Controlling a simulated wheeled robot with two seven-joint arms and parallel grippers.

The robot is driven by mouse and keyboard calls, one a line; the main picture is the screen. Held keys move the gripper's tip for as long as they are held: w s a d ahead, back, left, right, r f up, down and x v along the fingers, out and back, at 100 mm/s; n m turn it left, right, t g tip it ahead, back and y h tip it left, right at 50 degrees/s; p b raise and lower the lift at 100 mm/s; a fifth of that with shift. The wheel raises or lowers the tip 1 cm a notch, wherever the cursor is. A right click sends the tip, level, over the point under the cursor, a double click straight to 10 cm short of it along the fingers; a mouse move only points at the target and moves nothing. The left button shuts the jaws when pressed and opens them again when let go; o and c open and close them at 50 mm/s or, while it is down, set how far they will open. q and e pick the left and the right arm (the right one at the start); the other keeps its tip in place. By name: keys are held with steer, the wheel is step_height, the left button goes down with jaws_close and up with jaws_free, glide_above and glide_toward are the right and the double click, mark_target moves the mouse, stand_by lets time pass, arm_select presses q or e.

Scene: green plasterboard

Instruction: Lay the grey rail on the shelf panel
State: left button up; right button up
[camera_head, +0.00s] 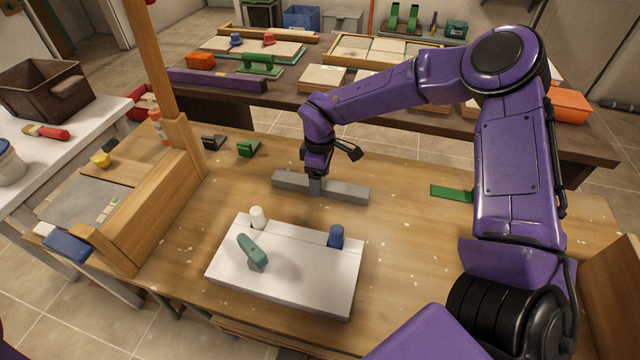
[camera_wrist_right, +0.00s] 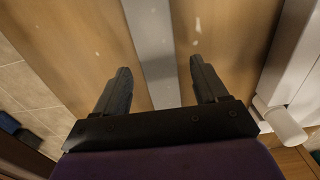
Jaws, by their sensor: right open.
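The grey rail (camera_head: 346,191) lies on the wooden workbench behind the white shelf panel (camera_head: 300,287). My right gripper (camera_head: 316,184) is over the rail, left of its middle. In the right wrist view my right gripper (camera_wrist_right: 158,76) is open, with the rail (camera_wrist_right: 152,40) running between its two fingers. The fingers look apart from the rail's sides. The panel's edge also shows at the right of the wrist view (camera_wrist_right: 294,50). My left gripper is not in view.
A wooden post and block (camera_head: 150,222) stand at the bench's left. Black and green clips (camera_head: 248,149) sit behind the rail. A flat green piece (camera_head: 452,193) lies to the right. Bench space right of the panel is clear up to my right arm.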

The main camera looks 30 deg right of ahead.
steer(key=shift+f, duration=0.6)
steer(key=c, duration=1.3)
steer(key=shift+o, duration=0.2)
steer(key=shift+r, duration=0.1)
